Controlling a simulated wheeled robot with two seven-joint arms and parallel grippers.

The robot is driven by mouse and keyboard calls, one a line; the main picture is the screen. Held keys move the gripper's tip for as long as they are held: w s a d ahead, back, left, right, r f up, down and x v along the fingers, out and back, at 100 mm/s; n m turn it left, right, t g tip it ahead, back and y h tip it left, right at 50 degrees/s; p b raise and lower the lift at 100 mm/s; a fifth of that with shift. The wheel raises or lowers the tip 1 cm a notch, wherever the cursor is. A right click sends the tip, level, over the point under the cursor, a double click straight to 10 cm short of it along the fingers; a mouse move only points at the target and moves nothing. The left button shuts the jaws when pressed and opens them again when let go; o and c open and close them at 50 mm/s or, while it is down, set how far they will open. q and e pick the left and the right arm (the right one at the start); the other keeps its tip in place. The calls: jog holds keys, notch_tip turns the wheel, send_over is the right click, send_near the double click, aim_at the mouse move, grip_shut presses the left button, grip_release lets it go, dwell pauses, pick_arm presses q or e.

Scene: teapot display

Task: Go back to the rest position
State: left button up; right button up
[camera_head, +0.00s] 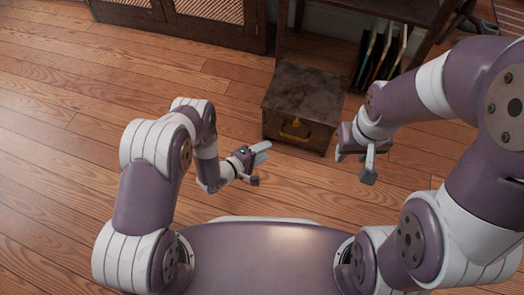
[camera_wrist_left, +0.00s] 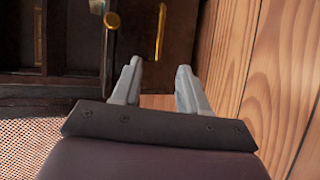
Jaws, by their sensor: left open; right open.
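My left gripper (camera_head: 262,153) is in the middle of the head view, pointing right, in front of a small wooden box. In the left wrist view its two grey fingers (camera_wrist_left: 158,90) stand apart with nothing between them. My right gripper (camera_head: 352,160) hangs to the right of it in the head view, pointing down and left. I see nothing held in it, though its fingers are small and partly hidden by its own body. The two grippers are apart from each other. No teapot shows in either view.
A dark wooden box (camera_head: 304,97) with a brass handle stands on the floor beyond my grippers. Behind it is a dark shelf (camera_head: 372,12) with several thin upright books (camera_head: 378,52). A wooden cabinet (camera_head: 215,22) is at the back. The wooden floor (camera_head: 60,110) at left is clear.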

dwell(0.4)
pick_arm(q)
jog(key=s+a+f+m+g+y, duration=0.4)
jog(key=s+a+f+m, duration=0.1)
jog(key=f, duration=0.2)
jog(key=s+a+r+m+g+y+p, duration=0.25)
jog(key=a+r, duration=0.25)
jog(key=r, duration=0.3)
jog(key=s+a+r+m+g+y+p, duration=0.2)
jog(key=a+r+m+g+y, duration=0.15)
jog(key=r, duration=0.45)
jog(key=s+a+r+p, duration=0.2)
jog(key=s+r+p, duration=0.15)
jog(key=r, duration=0.95)
jog(key=s+a+r+p, duration=0.1)
jog(key=s+r+p, duration=0.25)
jog(key=r, duration=0.85)
notch_tip(320, 180, up, 46)
jog(key=w+t+p, duration=0.1)
jog(key=t+p, duration=0.1)
jog(key=p, duration=3.7)
jog(key=shift+a+n, duration=0.2)
jog(key=shift+n, duration=0.1)
